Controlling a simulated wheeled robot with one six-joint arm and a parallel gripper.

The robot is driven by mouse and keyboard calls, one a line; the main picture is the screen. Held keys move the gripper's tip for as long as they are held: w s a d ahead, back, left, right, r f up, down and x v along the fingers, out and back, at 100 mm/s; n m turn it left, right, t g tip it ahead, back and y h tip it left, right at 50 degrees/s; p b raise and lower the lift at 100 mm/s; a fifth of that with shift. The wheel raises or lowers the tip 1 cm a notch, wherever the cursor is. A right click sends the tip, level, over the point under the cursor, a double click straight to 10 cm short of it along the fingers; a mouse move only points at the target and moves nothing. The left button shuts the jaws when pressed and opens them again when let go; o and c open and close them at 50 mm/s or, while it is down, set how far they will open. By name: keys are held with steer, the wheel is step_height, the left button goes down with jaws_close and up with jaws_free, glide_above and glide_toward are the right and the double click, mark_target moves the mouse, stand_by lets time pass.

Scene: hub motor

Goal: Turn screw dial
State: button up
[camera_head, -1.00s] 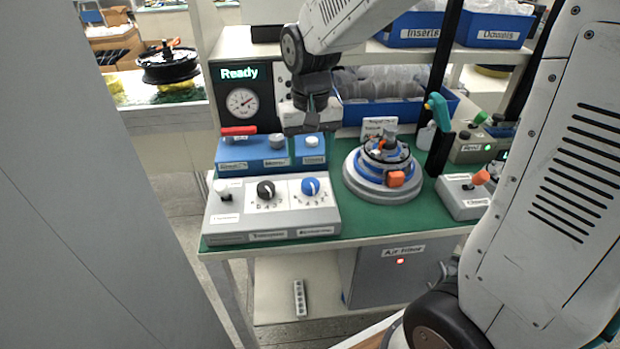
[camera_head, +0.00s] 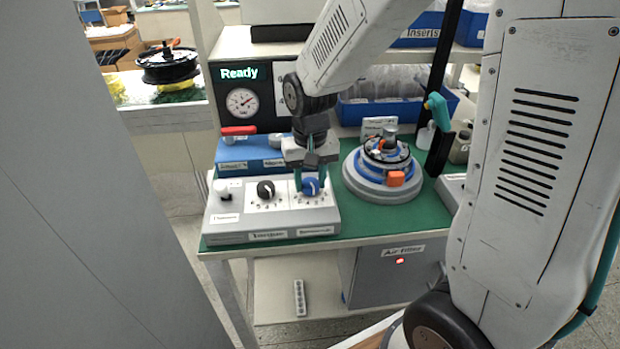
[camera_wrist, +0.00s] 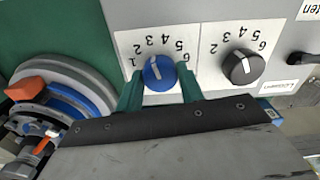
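The grey control box (camera_head: 225,234) has a blue dial (camera_head: 310,187) on its right and a black dial (camera_head: 265,190) beside it. In the wrist view the blue dial (camera_wrist: 159,74) has a white mark that points roughly towards the 3 on its scale. The black dial (camera_wrist: 243,67) is to its right there. My gripper (camera_head: 310,180) is over the blue dial, pointing down. Its teal fingers stand one on each side of the dial, with small gaps visible in the wrist view, so it looks open.
A round grey fixture (camera_head: 382,188) with blue and orange parts stands right of the control box. A white-knobbed lever (camera_head: 221,188) is at the box's left. Behind is a blue box (camera_head: 240,152) with a red handle. A panel (camera_head: 240,73) reads Ready.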

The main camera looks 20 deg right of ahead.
steer(key=c, duration=0.3)
